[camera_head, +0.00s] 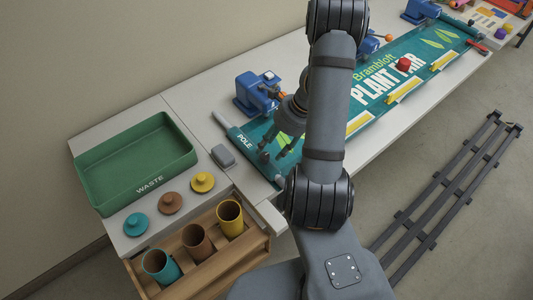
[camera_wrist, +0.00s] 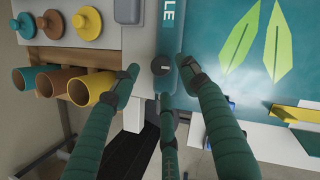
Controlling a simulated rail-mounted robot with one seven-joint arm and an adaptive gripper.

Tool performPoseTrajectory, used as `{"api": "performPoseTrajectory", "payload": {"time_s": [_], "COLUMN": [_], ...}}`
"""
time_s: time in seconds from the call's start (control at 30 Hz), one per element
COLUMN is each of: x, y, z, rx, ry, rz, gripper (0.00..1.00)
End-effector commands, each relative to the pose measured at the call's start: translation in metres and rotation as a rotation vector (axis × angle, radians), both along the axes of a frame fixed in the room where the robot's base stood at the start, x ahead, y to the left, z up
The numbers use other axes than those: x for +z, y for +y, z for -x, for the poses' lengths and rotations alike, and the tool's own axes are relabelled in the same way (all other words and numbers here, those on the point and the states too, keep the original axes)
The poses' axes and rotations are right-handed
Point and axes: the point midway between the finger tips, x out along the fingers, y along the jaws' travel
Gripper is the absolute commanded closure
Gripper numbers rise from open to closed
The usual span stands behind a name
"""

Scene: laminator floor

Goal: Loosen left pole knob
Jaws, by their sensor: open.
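The left pole knob (camera_wrist: 161,65) is a small dark round knob at the left end of the teal banner (camera_wrist: 220,85), beside the "POLE" lettering. In the wrist view my gripper (camera_wrist: 160,78) has its dark green fingers spread, with the knob between their tips. I see a gap on both sides of the knob, and I cannot tell whether any finger touches it. In the head view my gripper (camera_head: 276,160) hangs over the banner's left end, and my arm hides part of the banner.
The green waste tray (camera_head: 140,165) stands left, with turquoise, brown and yellow lids (camera_head: 203,182) before it and matching cups (camera_head: 229,218) in a wooden rack. A blue clamp (camera_head: 257,92) stands behind. A grey block (camera_head: 223,156) lies left of the banner.

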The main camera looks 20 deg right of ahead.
Motion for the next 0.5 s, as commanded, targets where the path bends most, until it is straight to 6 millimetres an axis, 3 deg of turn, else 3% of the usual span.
{"api": "performPoseTrajectory", "payload": {"time_s": [0.2, 0.5], "x": [-0.031, -0.039], "y": [0.011, 0.015], "z": [-0.005, -0.007], "rx": [0.002, 0.002], "ry": [0.0, -0.003], "rz": [0.001, 0.001], "gripper": [0.55, 0.55]}}
